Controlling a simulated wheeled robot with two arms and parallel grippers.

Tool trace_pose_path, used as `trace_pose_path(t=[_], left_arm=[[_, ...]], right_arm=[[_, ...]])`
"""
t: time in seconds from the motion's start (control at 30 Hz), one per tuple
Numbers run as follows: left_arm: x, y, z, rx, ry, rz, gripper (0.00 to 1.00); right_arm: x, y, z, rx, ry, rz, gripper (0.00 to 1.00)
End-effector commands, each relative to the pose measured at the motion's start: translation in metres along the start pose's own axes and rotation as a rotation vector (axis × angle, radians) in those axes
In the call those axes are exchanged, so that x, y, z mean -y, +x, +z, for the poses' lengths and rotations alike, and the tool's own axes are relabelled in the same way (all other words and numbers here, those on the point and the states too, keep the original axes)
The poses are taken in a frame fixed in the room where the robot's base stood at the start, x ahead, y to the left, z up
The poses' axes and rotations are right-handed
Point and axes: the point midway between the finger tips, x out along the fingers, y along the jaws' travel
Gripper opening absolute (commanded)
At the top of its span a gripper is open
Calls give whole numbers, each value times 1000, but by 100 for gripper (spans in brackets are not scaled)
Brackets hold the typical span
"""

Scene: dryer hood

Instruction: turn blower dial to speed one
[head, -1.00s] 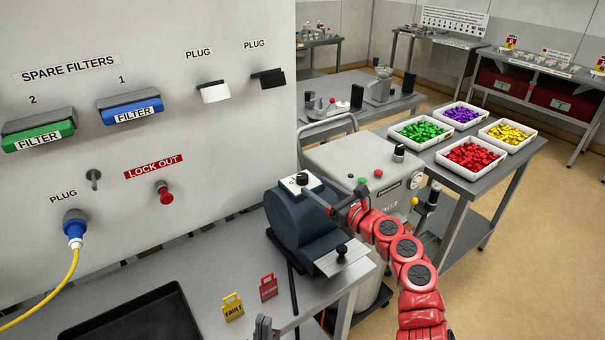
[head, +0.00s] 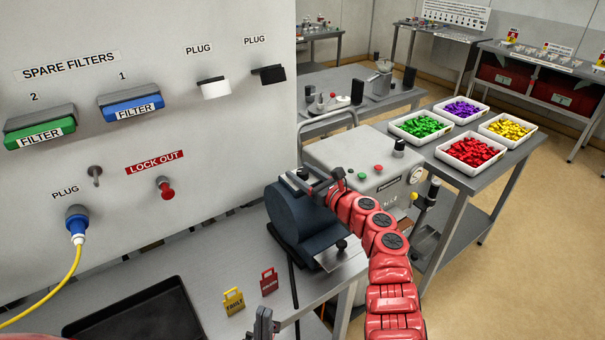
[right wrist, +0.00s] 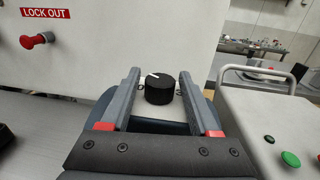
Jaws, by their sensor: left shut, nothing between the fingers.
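The dark blue blower (head: 292,218) stands on the grey bench. Its black dial (right wrist: 160,88) sits on a white plate on top, with a white pointer mark toward the upper left in the right wrist view. My right gripper (head: 312,182) is over the blower top in the head view and largely covers the dial there. In the right wrist view its open fingers (right wrist: 159,78) lie either side of the dial, with visible gaps. My left gripper (head: 263,325) is shut and empty at the bottom of the head view.
A black tray (head: 135,308), a yellow fault tag (head: 233,301) and a red tag (head: 269,281) are on the bench. A panel with filters, plugs and a red lock-out button (head: 166,190) rises at left. A grey machine (head: 350,155) stands right of the blower.

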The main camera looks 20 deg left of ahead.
Motion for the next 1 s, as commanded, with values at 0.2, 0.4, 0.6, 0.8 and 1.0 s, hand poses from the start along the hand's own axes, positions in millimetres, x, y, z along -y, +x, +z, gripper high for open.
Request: trace_pose_path(t=[0.2, 0.4, 0.6, 0.8, 1.0], left_arm=[[0, 0, 0, 0, 0, 0, 0], [0, 0, 0, 0, 0, 0, 0], [0, 3, 0, 0, 0, 0, 0], [1, 16, -3, 0, 0, 0, 0], [2, 38, -6, 0, 0, 0, 0]], right_arm=[[0, 0, 0, 0, 1, 0, 20], [0, 0, 0, 0, 1, 0, 0], [-1, 0, 0, -2, 1, -13, 0], [-3, 0, 2, -4, -2, -81, 0], [-4, 0, 3, -5, -1, -219, 0]])
